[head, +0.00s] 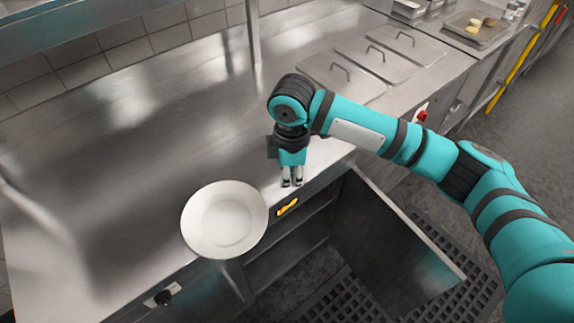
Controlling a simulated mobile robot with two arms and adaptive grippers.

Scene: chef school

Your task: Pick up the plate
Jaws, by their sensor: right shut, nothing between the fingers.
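A white round plate (190,222) with a deep centre lies on the steel counter (110,130), near its front edge. My right gripper (292,184) points down to the right of the plate, near the counter's front edge. Its fingers are together with nothing between them, and a gap separates them from the plate's rim. How high the gripper is above the counter is hard to tell. My left gripper is out of view.
A cabinet door (395,250) hangs open below the counter. Lidded steel pans (404,45) sit at the back right, beyond a vertical post (253,40). A tray of food (470,28) is farther off. The counter left of the plate is clear.

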